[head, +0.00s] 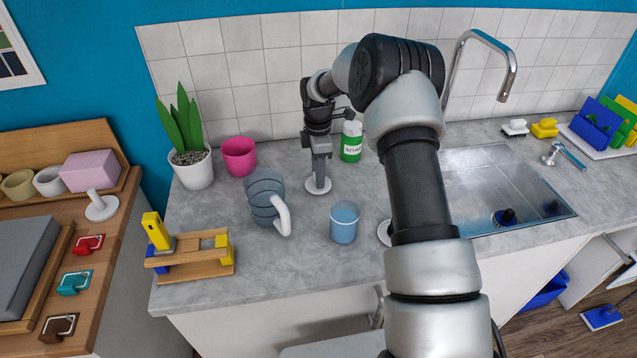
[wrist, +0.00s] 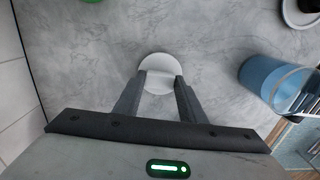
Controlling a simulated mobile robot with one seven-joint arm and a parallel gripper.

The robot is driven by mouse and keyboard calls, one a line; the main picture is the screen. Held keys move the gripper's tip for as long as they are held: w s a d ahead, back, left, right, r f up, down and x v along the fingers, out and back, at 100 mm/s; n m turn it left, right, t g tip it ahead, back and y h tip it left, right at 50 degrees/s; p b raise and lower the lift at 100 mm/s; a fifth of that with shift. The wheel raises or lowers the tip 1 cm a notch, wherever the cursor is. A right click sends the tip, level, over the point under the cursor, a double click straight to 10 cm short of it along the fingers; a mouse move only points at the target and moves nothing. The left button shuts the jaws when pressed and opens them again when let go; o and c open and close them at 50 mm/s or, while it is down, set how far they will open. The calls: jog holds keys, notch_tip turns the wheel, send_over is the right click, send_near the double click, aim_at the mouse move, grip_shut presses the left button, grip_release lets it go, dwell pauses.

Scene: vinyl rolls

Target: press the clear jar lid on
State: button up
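A white round lid (head: 318,186) with an upright knob is at the counter, left of centre. My gripper (head: 320,166) points straight down over it. In the wrist view, my gripper (wrist: 161,80) has its fingers close against both sides of the lid's knob, with the lid's disc (wrist: 160,64) showing beyond the fingertips. Whether the lid touches the counter is hard to tell. A bluish see-through open jar (head: 344,224) stands upright nearer the front edge, right of the lid, apart from it. The jar also shows in the wrist view (wrist: 268,80), at the right.
A blue-grey pitcher (head: 264,196) with a white handle stands left of the jar. A green soap bottle (head: 351,144), pink cup (head: 239,156) and potted plant (head: 193,168) stand behind. A wooden rack (head: 192,264) is front left; the sink (head: 490,185) is right.

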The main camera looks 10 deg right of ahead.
jog(key=c, duration=0.6)
jog(key=shift+r, duration=0.1)
jog(key=shift+r+p, duration=1.1)
jog(key=shift+r, duration=0.8)
